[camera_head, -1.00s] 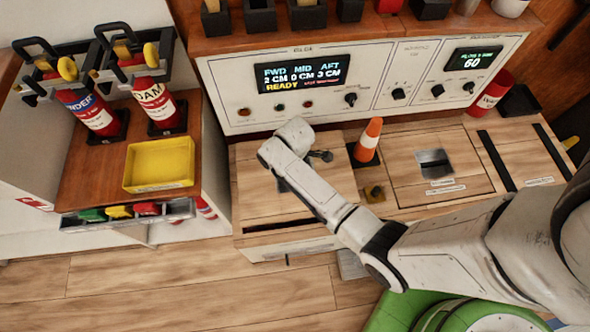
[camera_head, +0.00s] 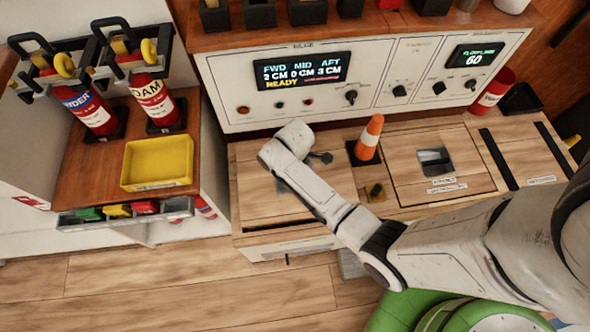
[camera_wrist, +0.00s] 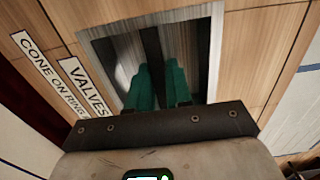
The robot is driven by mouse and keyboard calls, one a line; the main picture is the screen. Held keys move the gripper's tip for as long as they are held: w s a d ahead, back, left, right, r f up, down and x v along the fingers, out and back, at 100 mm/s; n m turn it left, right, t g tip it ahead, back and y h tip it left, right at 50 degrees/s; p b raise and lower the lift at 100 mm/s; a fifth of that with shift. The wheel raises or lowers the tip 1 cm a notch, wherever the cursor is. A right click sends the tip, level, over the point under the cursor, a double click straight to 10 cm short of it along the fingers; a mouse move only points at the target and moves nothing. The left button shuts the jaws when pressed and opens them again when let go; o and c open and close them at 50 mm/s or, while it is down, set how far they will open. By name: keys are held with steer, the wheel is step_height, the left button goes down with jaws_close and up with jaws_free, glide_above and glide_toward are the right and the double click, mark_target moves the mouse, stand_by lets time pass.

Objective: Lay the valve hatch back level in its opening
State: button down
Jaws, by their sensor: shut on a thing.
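The valve hatch (camera_head: 262,195) is a pale wooden panel at the left of the bench, partly hidden under my arm. A dark gap shows along its front edge; I cannot tell its exact tilt. In the wrist view its labels (camera_wrist: 82,82) read "VALVES" and "CONE ON RING". They lie beside a metal recess (camera_wrist: 112,65) with a dark bar (camera_wrist: 152,45) across it. My gripper (camera_wrist: 160,72) has its teal fingers in the recess, one on each side of the bar, shut on it. In the head view my arm hides the fingers and the bar.
An orange cone (camera_head: 369,138) stands just right of the hatch, close to my arm. Another hatch with a metal recess (camera_head: 435,160) is further right. The control panel (camera_head: 225,90) rises behind. A yellow tray (camera_head: 157,163) sits on the left cabinet.

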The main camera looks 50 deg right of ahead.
steer(key=shift+w+f+b, duration=0.1)
steer(key=shift+f+b, duration=1.45)
steer(key=shift+f, duration=0.75)
steer(key=c, duration=1.4)
jaws_free()
steer(key=o, duration=0.4)
steer(key=shift+o, duration=0.2)
steer(key=shift+s+f, duration=0.1)
steer(key=shift+s, duration=0.1)
step_height(320, 180, up, 11)
steer(key=p, duration=0.3)
steer(key=shift+w, duration=0.1)
